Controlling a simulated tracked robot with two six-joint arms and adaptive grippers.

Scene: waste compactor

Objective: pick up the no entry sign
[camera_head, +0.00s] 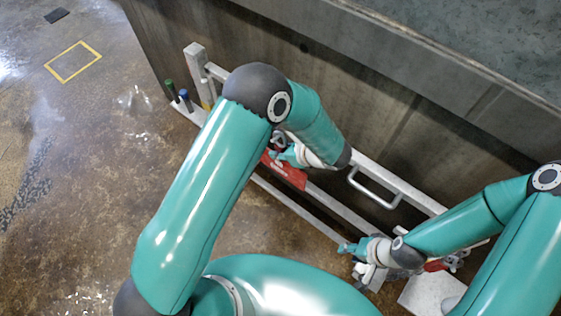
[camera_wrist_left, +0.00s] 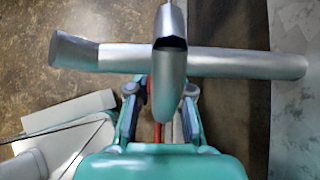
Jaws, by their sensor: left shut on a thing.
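The no entry sign shows as a red panel (camera_head: 286,172) by the white rail, partly hidden by my left arm. My left gripper (camera_head: 280,150) is at its upper edge and shut on it. In the left wrist view, my left gripper (camera_wrist_left: 160,108) has a finger on each side of a thin red edge of the sign (camera_wrist_left: 157,134); the sign's face is hidden there. My right gripper (camera_head: 350,250) is at the lower right, near the rail; its opening is unclear.
A white rail frame (camera_head: 407,191) with a handle (camera_head: 374,187) runs along the concrete wall (camera_head: 340,90). Green and blue-topped tools (camera_head: 178,95) stand at its left end. A grey bar (camera_wrist_left: 225,63) crosses the wrist view.

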